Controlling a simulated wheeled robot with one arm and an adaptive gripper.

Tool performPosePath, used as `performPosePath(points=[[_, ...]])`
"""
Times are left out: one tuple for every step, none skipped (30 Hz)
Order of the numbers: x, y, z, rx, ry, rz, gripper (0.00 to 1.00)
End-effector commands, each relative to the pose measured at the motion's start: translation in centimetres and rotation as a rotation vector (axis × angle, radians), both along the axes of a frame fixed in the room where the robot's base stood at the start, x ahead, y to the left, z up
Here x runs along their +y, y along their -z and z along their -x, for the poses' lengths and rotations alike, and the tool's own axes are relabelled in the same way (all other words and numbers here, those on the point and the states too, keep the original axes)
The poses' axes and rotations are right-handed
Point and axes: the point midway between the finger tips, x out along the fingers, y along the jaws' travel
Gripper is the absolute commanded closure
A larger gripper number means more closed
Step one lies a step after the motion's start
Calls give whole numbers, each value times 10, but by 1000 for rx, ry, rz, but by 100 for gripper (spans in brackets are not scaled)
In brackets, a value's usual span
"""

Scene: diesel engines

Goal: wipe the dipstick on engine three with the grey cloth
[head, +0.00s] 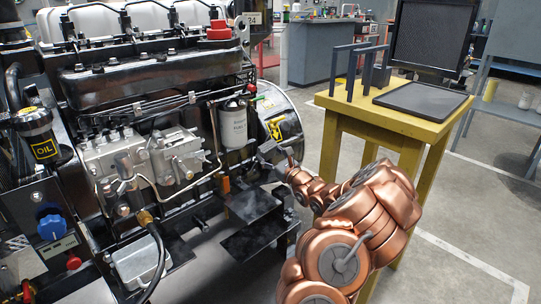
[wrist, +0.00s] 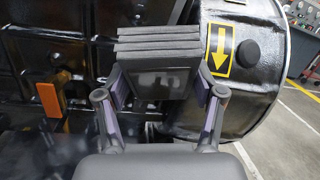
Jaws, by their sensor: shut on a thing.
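My gripper (wrist: 159,90) is shut on a dark grey folded cloth (wrist: 158,47), held flat between its two pads in the wrist view. In the head view my gripper (head: 277,158) is at the lower right side of the engine (head: 150,120), in front of the round black housing (head: 282,117). An orange handle (head: 223,184) stands low on the engine's side, left of my gripper. The wrist view shows the orange handle (wrist: 48,98) at the left, apart from the cloth. I cannot tell for sure that it is the dipstick, and I see no engine number three.
A white filter (head: 233,125) hangs above the orange handle. Black brackets (head: 255,205) jut out below it. A yellow table (head: 400,118) with a black rack and tray stands to the right. The floor between engine and table is partly clear.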

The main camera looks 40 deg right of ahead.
Motion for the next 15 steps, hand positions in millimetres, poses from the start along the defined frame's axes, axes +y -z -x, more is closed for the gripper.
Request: performPosePath(points=[[0,-1,-1,0,0,0,60],[0,-1,-1,0,0,0,60],[0,-2,-2,0,0,0,60],[0,-2,-2,0,-1,0,60],[0,-2,-3,0,-1,0,60],[1,-2,-4,0,-1,0,60],[1,-2,-4,0,-1,0,60],[1,-3,-4,0,-1,0,60],[1,-3,-5,1,-2,0,60],[1,-3,-5,0,-1,0,60],[1,-3,-6,1,-1,0,60],[0,-4,-6,0,-1,0,60],[0,-4,-7,0,-1,0,60],[0,-4,-7,0,-1,1,60],[0,-5,-8,0,-1,1,60]])
